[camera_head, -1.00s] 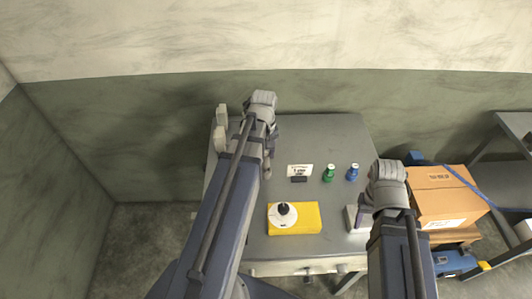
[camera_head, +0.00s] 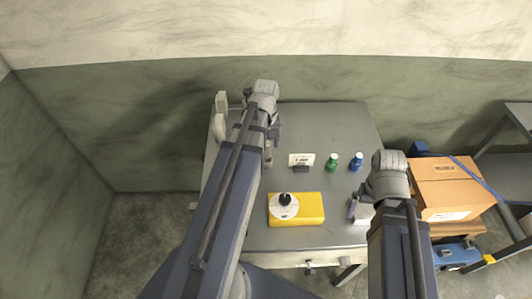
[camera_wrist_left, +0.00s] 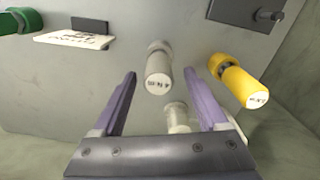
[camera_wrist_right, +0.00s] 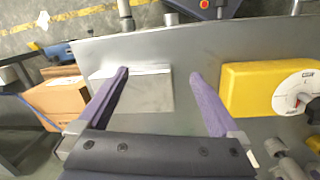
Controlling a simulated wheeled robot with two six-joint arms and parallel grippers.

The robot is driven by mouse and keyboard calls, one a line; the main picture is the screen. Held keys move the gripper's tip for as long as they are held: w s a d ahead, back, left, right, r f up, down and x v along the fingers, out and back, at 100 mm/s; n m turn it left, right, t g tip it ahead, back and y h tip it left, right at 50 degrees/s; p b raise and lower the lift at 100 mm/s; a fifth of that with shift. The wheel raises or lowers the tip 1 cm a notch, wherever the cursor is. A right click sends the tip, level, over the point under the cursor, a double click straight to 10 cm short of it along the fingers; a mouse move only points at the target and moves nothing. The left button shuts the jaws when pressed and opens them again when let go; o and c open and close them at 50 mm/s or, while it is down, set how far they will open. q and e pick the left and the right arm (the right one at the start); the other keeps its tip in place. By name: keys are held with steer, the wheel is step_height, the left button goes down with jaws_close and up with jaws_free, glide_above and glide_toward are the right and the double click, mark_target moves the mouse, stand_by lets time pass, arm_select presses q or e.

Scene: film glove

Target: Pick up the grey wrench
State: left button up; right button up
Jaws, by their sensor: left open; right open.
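I cannot make out a grey wrench for certain in any view. My left gripper (camera_head: 270,148) is open over the left part of the grey table (camera_head: 320,125). In the left wrist view a grey capped cylinder (camera_wrist_left: 158,72) stands between and beyond its open fingers, with a pale cylinder (camera_wrist_left: 178,117) nearer. My right gripper (camera_head: 354,206) is open over the table's right front. In the right wrist view a flat grey metal block (camera_wrist_right: 140,88) lies between its fingers. Both grippers look empty. My left arm hides part of the table.
A yellow box (camera_head: 313,208) with a white dial sits at the table's front middle. Behind it stand a small sign (camera_head: 301,159), a green bottle (camera_head: 332,162) and a blue bottle (camera_head: 356,162). A yellow cylinder (camera_wrist_left: 240,82) is near my left gripper. A cardboard box (camera_head: 450,187) stands right of the table.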

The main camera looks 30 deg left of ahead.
mark_target(266, 153)
arm_select(q)
step_height(266, 153, down, 5)
steer(key=b, duration=0.4)
steer(key=shift+s+d, duration=0.1)
steer(key=shift+d, duration=0.05)
arm_select(e)
step_height(266, 153, down, 5)
steer(key=shift+r, duration=0.1)
arm_select(q)
steer(key=shift+r, duration=0.1)
jaws_close()
